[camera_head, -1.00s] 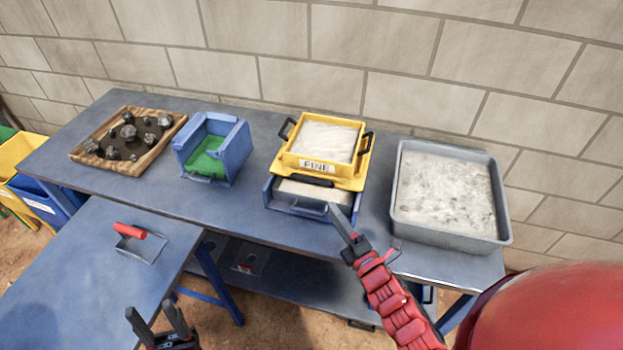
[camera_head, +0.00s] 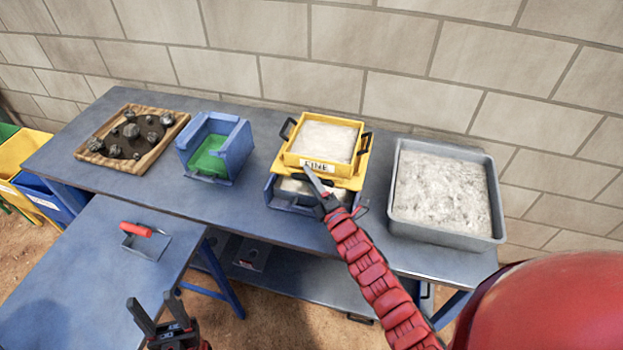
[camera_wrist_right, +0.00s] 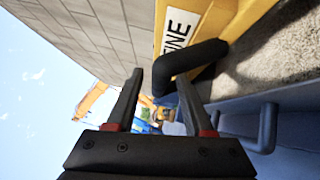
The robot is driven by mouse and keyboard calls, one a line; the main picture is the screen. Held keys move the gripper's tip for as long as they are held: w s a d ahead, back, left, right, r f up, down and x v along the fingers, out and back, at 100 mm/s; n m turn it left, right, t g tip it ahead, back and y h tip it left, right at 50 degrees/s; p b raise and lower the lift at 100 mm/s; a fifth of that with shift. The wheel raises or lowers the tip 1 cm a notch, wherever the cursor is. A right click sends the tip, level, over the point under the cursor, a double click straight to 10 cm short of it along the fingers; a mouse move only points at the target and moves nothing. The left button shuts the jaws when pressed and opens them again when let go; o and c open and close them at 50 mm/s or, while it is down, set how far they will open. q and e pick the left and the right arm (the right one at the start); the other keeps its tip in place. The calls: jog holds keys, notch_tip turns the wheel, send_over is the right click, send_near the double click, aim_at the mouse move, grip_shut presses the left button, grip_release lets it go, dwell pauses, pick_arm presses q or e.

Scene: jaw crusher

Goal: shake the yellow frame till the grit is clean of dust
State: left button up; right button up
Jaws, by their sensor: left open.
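The yellow frame (camera_head: 349,160), labelled FINE, sits on a blue tray (camera_head: 292,206) on the long bench. Pale grit (camera_head: 325,141) fills it, and dark handles stick out at its sides. My right gripper (camera_head: 311,175) is at the front of the frame, partly covering the label and the tray. In the right wrist view its fingers (camera_wrist_right: 159,88) are apart, with a black handle (camera_wrist_right: 190,66) just beyond the tips; I cannot tell if they touch. My left gripper (camera_head: 158,304) is open and empty, low over the near table.
A grey tray of pale powder (camera_head: 398,222) stands right of the frame. A blue box with a green inside (camera_head: 228,168) and a wooden tray of rocks (camera_head: 160,153) stand to the left. A red-handled scoop (camera_head: 136,229) lies on the near table. A block wall closes the back.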

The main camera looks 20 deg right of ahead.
grip_shut()
dwell(1.3)
